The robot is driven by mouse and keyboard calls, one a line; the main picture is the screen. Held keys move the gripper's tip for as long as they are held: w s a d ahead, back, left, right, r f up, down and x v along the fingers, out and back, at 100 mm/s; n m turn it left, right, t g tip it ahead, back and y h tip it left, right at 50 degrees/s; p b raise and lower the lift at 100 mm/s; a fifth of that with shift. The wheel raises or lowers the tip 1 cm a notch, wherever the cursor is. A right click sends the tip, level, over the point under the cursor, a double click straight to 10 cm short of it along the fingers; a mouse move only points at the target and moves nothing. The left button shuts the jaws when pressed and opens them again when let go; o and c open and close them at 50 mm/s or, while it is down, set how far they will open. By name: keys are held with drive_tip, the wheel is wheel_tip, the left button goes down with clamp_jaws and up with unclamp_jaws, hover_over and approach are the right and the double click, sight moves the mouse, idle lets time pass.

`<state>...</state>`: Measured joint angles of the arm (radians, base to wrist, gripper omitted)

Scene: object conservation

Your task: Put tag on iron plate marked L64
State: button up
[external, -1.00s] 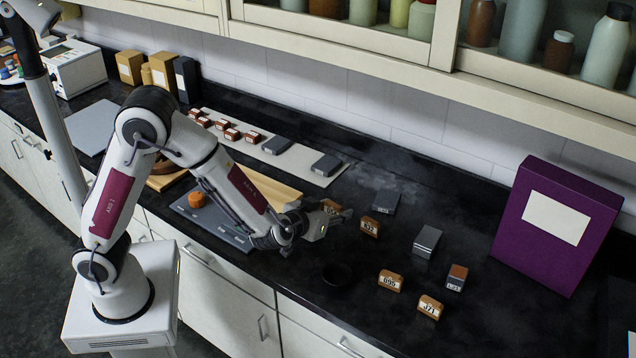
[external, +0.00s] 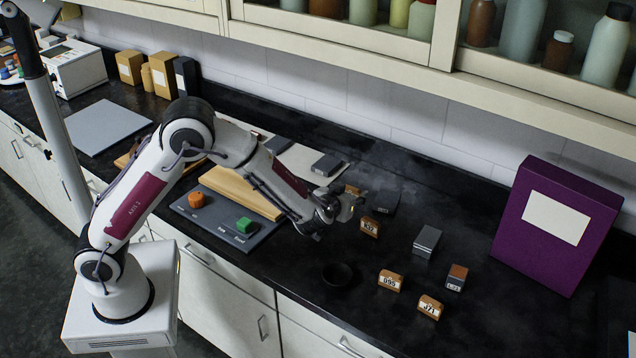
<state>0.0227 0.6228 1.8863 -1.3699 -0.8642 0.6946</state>
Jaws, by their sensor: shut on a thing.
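My gripper (external: 347,208) is above the counter, left of the middle group of blocks, and is shut on a small brown tag (external: 352,190), mostly hidden by the fingers. A dark grey plate (external: 386,203) lies just right of it. A grey plate (external: 427,240) stands further right. A third grey plate (external: 455,284) has a brown piece (external: 459,271) on top. The plate markings are too small to read surely, so I cannot tell which is L64. Numbered brown tags stand nearby: one below the gripper (external: 370,227), and two nearer the front (external: 389,281) (external: 430,307).
A dark round dish (external: 337,274) sits near the front edge. A purple box (external: 555,225) stands at right. A grey panel (external: 222,220) with an orange knob (external: 196,199) and a green block (external: 245,225) lies left, beside a wooden board (external: 240,192). A pale strip (external: 300,160) holds grey blocks.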

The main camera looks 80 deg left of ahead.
drive_tip(key=w+a+r, duration=0.1)
drive_tip(key=w+a, duration=0.3)
drive_tip(key=w, duration=0.3)
drive_tip(key=shift+r, duration=0.3)
drive_tip(key=shift+m, duration=0.3)
drive_tip(key=w+r, duration=0.1)
drive_tip(key=w, duration=0.1)
drive_tip(key=w+r, duration=0.2)
drive_tip(key=shift+c, duration=0.2)
drive_tip(key=shift+o, duration=0.2)
drive_tip(key=shift+f+t, duration=0.1)
drive_tip(key=shift+t, duration=0.2)
drive_tip(key=shift+f, duration=0.1)
hover_over(383, 204)
drive_tip(key=shift+f, duration=3.05)
drive_tip(key=shift+f, duration=0.1)
drive_tip(key=shift+f, duration=1.75)
drive_tip(key=shift+f, duration=0.1)
